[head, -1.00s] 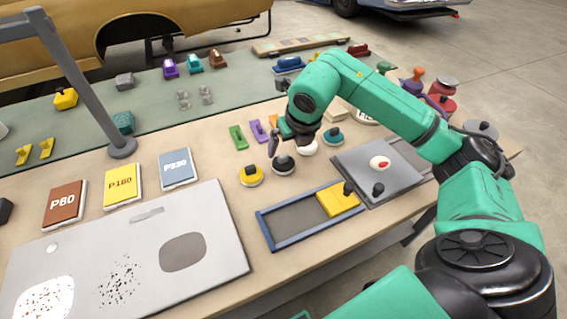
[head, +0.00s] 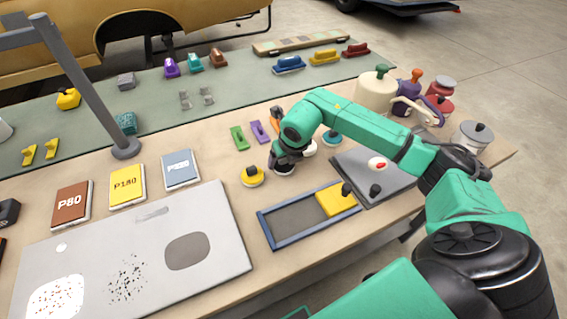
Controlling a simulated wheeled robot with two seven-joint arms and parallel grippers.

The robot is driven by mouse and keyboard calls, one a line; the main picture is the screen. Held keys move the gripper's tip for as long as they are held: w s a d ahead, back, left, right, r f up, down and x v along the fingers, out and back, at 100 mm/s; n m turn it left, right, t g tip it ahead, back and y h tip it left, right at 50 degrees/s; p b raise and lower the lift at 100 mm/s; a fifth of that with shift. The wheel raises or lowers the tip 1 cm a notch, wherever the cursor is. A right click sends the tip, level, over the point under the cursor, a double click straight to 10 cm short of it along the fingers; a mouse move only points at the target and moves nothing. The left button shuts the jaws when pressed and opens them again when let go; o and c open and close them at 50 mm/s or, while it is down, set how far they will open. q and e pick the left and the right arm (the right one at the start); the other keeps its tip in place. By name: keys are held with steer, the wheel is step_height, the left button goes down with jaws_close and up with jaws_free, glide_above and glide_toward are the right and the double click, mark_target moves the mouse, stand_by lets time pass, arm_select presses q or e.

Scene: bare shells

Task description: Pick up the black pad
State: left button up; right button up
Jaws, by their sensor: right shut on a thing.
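The black pad (head: 284,171) is a small round pad on the wooden bench, in a row with other knobbed pads. Only its lower rim shows, below the gripper. My right gripper (head: 283,162) is right over it, pointing down, and is shut on it. The fingertips and the knob are mostly hidden by the wrist. I cannot tell whether the pad is lifted off the bench. My left gripper is not in view.
A blue-framed tray (head: 290,221) with a yellow block lies in front. A grey pole (head: 90,90) rises at the left.

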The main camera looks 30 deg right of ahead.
steer(key=shift+r, duration=0.1)
step_height(320, 180, up, 20)
steer(key=b, duration=0.2)
